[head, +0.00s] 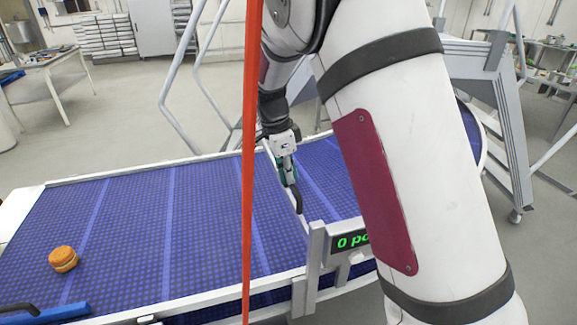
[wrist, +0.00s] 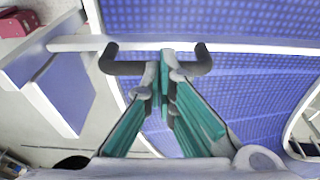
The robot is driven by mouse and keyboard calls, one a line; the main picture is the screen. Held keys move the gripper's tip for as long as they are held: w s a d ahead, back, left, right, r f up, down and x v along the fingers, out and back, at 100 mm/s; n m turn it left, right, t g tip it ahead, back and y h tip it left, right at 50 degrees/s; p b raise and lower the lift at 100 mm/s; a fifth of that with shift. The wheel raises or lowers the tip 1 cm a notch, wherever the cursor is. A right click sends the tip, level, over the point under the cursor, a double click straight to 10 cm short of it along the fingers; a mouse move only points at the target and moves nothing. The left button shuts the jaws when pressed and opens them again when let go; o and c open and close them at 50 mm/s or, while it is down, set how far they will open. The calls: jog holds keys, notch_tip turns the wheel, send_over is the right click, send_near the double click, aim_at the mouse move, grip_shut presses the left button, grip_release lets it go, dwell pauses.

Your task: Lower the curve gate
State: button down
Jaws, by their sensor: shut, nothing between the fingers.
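A pale bar (head: 270,153) runs across the blue belt where the curve begins, ending near a grey post at the near edge. In the wrist view a white bar (wrist: 260,48) crosses just beyond my fingers. I cannot tell for sure whether this bar or the upright red-orange pole (head: 250,150) is the curve gate. My gripper (head: 297,198) is shut and empty, pointing down over the belt beside the bar. In the wrist view my gripper (wrist: 164,72) has its fingers together, with dark hooked tips turned outward. Whether they touch the bar is unclear.
The blue conveyor (head: 140,235) carries a filled orange-brown round (head: 63,259) at left. A counter display (head: 350,241) stands at the near edge, partly behind my arm. Metal steps with railings (head: 490,90) stand behind the curve.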

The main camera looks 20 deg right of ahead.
notch_tip(320, 180, down, 10)
jog(key=b, duration=0.1)
jog(key=shift+f, duration=0.2)
jog(key=shift+s, duration=0.1)
jog(key=shift+r, duration=0.1)
